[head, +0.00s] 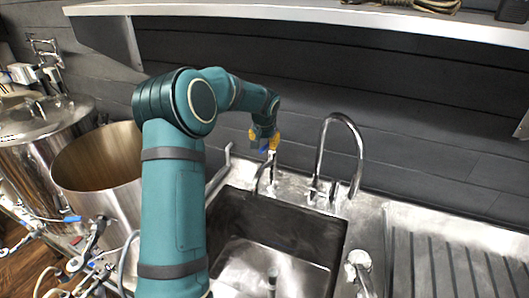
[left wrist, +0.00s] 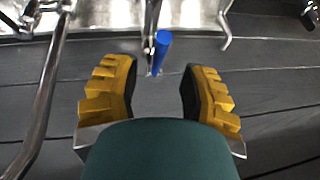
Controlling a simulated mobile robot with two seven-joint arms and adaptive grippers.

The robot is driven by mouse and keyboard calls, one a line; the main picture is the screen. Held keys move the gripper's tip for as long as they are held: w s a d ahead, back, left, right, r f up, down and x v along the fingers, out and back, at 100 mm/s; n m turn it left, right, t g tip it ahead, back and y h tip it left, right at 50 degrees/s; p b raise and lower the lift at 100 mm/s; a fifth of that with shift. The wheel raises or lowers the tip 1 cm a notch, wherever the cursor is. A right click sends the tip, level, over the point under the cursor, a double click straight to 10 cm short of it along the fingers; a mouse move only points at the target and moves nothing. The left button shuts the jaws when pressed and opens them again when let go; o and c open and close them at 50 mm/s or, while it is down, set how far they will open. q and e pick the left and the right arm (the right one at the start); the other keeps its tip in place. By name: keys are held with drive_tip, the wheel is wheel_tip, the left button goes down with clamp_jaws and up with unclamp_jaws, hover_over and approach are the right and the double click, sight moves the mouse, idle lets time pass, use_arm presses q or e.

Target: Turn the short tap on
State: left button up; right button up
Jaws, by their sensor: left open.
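The short tap (head: 264,173) is a low metal spout at the back left of the sink, left of a tall curved tap (head: 340,122). A blue lever (left wrist: 160,52) shows in the left wrist view, beside a thin metal upright. My left gripper (head: 264,140) has yellow fingers and is just above the short tap in the head view. In the left wrist view the gripper (left wrist: 158,92) is open and empty, and the blue lever stands ahead of the gap between its fingers. The gripper hides part of the tap's top in the head view. My right gripper is not in view.
The dark sink basin (head: 230,217) lies below the taps. A ribbed drainboard (head: 450,262) is at right. Steel pots (head: 105,165) with valves and hoses stand at left. A shelf (head: 330,13) overhangs the dark plank wall. A metal fitting (head: 359,264) stands at the sink's right.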

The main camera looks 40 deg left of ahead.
sight(265, 146)
use_arm(q)
drive_tip(key=b+x, duration=0.1)
drive_tip(key=x, duration=0.4)
drive_tip(key=shift+w+f, duration=0.15)
drive_tip(key=shift+f, duration=0.2)
clamp_jaws()
